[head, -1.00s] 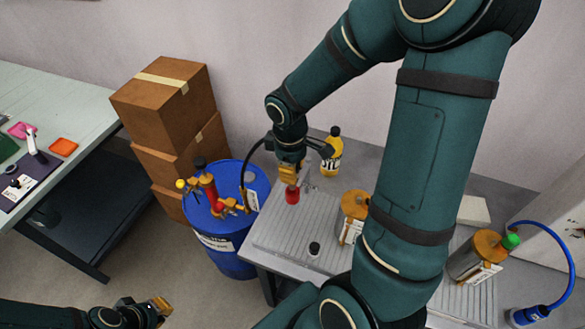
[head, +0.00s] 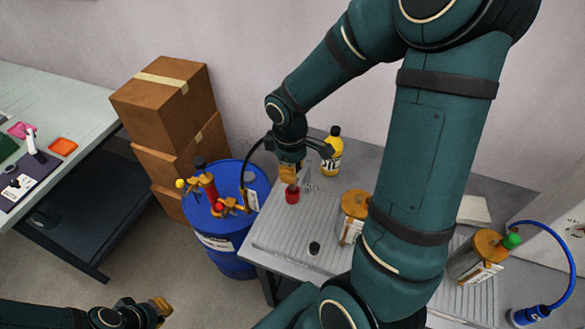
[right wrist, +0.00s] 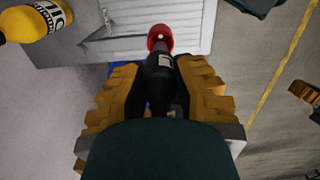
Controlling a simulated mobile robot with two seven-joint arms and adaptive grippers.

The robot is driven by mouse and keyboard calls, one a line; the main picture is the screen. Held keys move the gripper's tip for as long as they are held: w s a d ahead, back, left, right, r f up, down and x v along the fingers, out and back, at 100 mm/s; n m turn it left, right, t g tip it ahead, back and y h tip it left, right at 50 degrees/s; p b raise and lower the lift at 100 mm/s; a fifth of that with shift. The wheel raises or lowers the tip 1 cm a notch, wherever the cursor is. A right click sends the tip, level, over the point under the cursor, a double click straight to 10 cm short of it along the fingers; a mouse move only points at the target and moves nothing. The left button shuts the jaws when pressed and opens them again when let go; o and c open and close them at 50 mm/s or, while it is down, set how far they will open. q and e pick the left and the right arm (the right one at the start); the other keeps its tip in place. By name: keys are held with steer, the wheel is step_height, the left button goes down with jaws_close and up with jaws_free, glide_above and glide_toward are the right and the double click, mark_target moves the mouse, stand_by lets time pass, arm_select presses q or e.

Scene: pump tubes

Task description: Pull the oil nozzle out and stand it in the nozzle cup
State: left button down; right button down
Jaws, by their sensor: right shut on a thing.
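My right gripper (head: 289,174) is over the grey bench and shut on the black oil nozzle. In the right wrist view, the nozzle (right wrist: 160,75) lies between the yellow fingers (right wrist: 160,95), with a pale label on it. The red nozzle cup (head: 292,196) stands on the bench directly below the gripper and also shows at the nozzle's far end in the wrist view (right wrist: 160,36). The nozzle points down at the cup; I cannot tell how deep its tip is. My left gripper (head: 160,306) is low at the left, away from the bench, its jaws unclear.
A blue drum (head: 233,262) with a red and yellow pump (head: 208,189) stands left of the bench (head: 262,250). A black hose (head: 250,158) arches to my right gripper.

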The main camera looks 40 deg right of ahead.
steer(key=shift+f+b, duration=1.8)
steer(key=shift+f, duration=0.45)
steer(key=c, duration=0.8)
jaws_free()
steer(key=shift+r, duration=0.1)
steer(key=r, duration=1.1)
steer(key=shift+w+a+r, duration=0.15)
steer(key=shift+w+r, duration=0.05)
steer(key=shift+w, duration=0.05)
steer(key=shift+r, duration=0.2)
